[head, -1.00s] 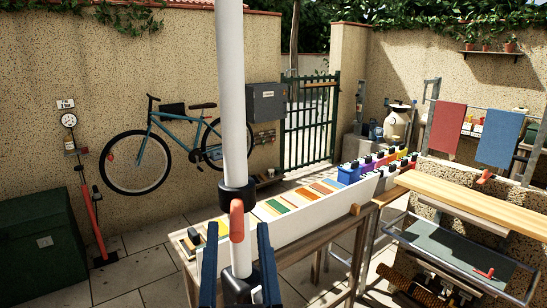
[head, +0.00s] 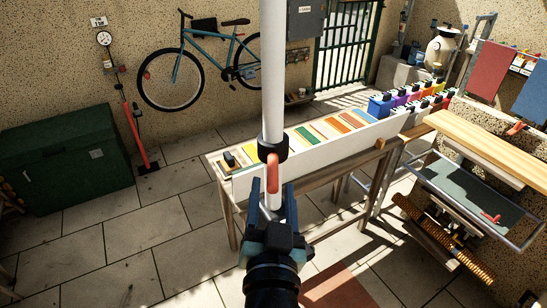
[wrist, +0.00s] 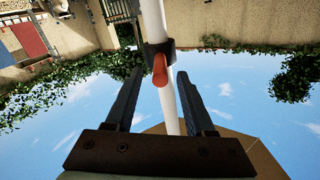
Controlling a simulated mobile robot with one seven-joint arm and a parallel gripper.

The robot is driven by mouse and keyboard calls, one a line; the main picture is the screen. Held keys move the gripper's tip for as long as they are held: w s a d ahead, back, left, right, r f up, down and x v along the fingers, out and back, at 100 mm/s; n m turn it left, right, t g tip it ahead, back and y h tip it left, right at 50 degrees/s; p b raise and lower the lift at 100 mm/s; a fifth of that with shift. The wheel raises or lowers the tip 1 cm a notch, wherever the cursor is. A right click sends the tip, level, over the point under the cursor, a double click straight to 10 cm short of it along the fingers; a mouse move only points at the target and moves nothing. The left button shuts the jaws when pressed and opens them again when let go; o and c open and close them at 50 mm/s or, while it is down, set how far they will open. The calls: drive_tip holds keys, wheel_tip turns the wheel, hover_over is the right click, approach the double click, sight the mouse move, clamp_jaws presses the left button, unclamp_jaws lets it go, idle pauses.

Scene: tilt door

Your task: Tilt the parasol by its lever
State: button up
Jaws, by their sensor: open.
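The white parasol pole (head: 273,75) stands upright in front of me, with a black collar (head: 272,149) around it. The orange-red lever (head: 273,172) hangs from the collar. It also shows in the wrist view (wrist: 160,70), where the sky is at the bottom. My gripper (head: 272,190) is open, its dark fingers at either side of the pole just below the lever in the head view. In the wrist view the lever lies between the fingers (wrist: 160,80), with a gap on each side. I cannot tell how far in depth the fingertips are from it.
A wooden bench (head: 228,205) with coloured samples stands behind the pole. A workbench with a wooden top (head: 485,140) is at right, a green chest (head: 65,160) at left. A bicycle (head: 190,65) hangs on the wall.

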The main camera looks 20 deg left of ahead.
sight(273, 168)
drive_tip(key=shift+p+x, duration=1)
drive_tip(key=shift+x, duration=2.2)
clamp_jaws()
